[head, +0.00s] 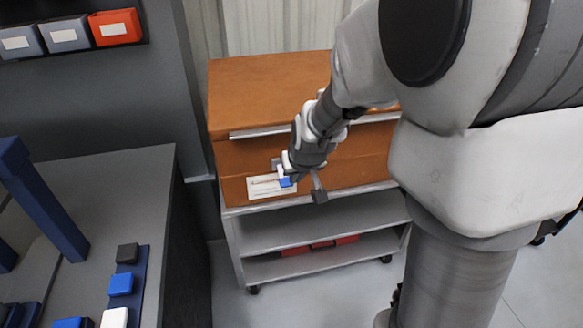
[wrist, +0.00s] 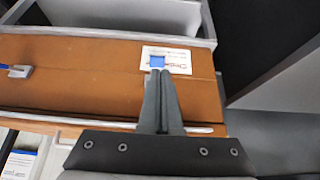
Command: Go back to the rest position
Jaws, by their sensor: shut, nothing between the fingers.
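My gripper (wrist: 160,75) is shut, its two dark fingers together with nothing between them. In the wrist view the fingertips reach a small blue square (wrist: 157,62) at the edge of a white label (wrist: 182,62) on the orange-brown drawer front (wrist: 80,75); I cannot tell whether they touch it. In the head view my gripper (head: 297,173) is in front of the orange-brown drawer cabinet (head: 262,90), by the same white label (head: 264,187). My arm hides the cabinet's right side.
The cabinet stands on a grey wheeled cart (head: 275,236) with red items (head: 320,244) on its lower shelf. A grey bench (head: 110,180) at left holds a dark blue post (head: 45,200) and several small blocks. Red (head: 115,27) and grey bins hang at upper left. Grey floor lies between.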

